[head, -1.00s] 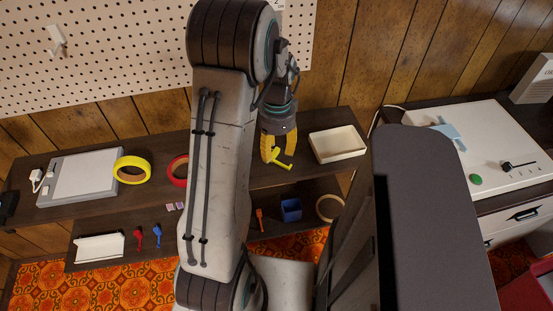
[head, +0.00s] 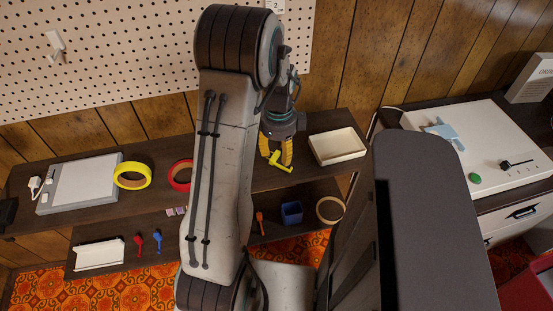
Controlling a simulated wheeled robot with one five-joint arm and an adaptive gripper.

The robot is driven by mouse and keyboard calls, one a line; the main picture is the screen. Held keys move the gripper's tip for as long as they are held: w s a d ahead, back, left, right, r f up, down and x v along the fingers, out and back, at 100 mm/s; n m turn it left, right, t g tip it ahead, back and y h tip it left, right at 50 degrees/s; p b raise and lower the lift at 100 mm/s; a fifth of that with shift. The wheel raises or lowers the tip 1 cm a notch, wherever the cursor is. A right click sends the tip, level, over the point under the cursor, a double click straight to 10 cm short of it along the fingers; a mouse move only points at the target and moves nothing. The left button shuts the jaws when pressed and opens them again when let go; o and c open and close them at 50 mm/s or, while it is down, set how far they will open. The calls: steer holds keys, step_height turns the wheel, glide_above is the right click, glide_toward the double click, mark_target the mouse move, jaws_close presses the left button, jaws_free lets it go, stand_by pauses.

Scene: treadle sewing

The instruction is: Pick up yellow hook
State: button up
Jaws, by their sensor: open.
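The yellow hook (head: 281,162) lies on the dark upper shelf (head: 222,171), right of my arm. My gripper (head: 277,159) points down at it, with yellow fingers on either side of the hook's upper part. The jaws are open. The fingers partly hide the hook, and I cannot tell whether they touch it.
A cream tray (head: 338,158) stands just right of my gripper. A red tape ring (head: 179,175), partly behind my arm, and a yellow tape ring (head: 132,187) lie to the left. The lower shelf holds a blue cup (head: 291,213) and an orange tool (head: 260,222).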

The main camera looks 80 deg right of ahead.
mark_target(277, 165)
steer(key=f, duration=0.3)
steer(key=shift+w+a+f, duration=0.15)
steer(key=shift+a+f, duration=0.15)
steer(key=shift+f, duration=0.75)
jaws_close()
